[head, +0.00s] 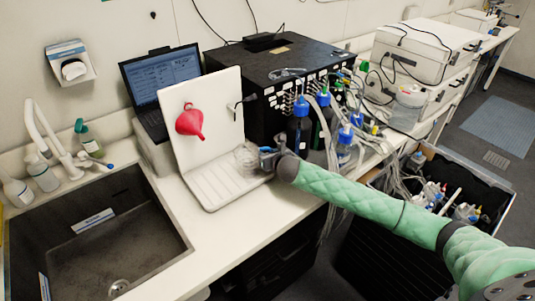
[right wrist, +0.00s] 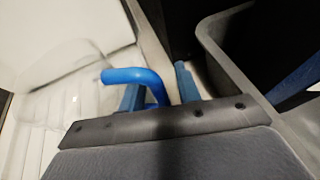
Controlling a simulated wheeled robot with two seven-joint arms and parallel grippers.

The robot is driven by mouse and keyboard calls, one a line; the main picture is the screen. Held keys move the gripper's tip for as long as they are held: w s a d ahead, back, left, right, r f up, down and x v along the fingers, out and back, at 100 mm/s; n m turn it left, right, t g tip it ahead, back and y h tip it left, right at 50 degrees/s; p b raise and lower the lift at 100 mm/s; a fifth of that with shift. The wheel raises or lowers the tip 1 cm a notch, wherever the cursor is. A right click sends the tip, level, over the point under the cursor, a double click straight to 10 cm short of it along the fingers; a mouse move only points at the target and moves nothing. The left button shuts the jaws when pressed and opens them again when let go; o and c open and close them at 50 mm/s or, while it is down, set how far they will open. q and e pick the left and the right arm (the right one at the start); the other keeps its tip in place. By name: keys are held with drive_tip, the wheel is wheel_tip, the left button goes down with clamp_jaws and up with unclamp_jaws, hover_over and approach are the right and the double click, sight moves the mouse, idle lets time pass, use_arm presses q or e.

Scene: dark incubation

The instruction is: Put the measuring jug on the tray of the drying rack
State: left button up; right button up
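The clear measuring jug (head: 245,155) is on the white tray (head: 215,189) of the drying rack, at its right side in the head view. In the right wrist view its blue handle (right wrist: 135,76) shows, and its see-through body (right wrist: 85,65) is faint at the left. My right gripper (head: 267,155) is at the handle side of the jug. In the right wrist view its blue fingers (right wrist: 160,90) are apart, one on each side of the handle's grip, with a gap at the right finger. My left gripper is not in view.
A red funnel (head: 190,121) hangs on the rack's white back panel (head: 223,95). A sink (head: 100,235) lies to the left. A laptop (head: 163,77) and black instrument (head: 262,65) stand behind. Blue-capped bottles (head: 300,130) and tubing crowd the right side of the rack.

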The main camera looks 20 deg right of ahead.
drive_tip(key=shift+s+r, duration=0.1)
drive_tip(key=shift+r, duration=0.05)
